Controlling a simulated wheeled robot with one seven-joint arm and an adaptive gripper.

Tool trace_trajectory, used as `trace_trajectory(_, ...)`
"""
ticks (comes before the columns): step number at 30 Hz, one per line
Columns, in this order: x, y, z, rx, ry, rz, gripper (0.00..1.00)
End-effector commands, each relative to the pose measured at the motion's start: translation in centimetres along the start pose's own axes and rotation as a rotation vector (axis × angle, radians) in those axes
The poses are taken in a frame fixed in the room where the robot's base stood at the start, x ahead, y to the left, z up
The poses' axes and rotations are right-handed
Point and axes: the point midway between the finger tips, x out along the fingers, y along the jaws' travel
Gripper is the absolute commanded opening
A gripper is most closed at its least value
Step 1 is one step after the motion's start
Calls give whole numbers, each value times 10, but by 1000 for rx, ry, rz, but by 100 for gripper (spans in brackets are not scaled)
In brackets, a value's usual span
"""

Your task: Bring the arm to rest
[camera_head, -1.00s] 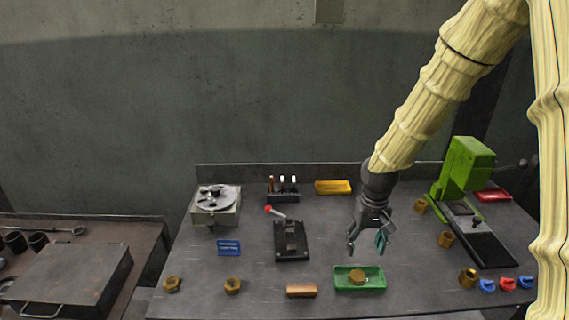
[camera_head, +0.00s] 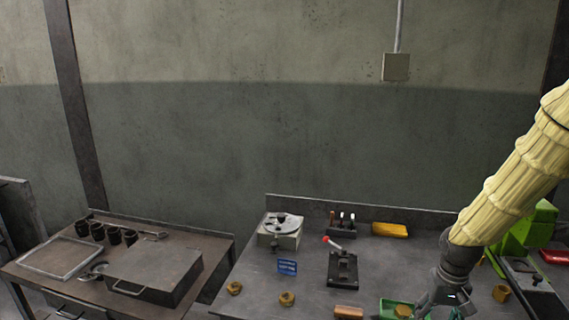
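My arm in its yellow sleeve comes in from the right edge in the head view. My gripper (camera_head: 447,306) hangs over the right part of the grey workbench (camera_head: 330,270), low in the picture. Its fingers are partly cut off by the bottom edge and appear spread, with no object seen between them. The green tray (camera_head: 387,309) with a brass piece (camera_head: 404,310) in it lies just left of the gripper. The gripper overlaps the tray's right side in the picture; I cannot tell the gap.
A green press (camera_head: 525,232) stands right, partly behind my arm. A black lever tool (camera_head: 342,268), a turntable device (camera_head: 280,232), a yellow tray (camera_head: 390,230) and brass nuts (camera_head: 287,298) are on the bench. A second table with a metal case (camera_head: 155,272) stands left.

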Motion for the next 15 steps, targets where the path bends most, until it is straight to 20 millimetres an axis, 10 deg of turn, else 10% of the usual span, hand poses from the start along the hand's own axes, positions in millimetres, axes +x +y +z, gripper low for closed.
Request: trace_trajectory(15, 69, -22, 26, -33, -7, -21, 62)
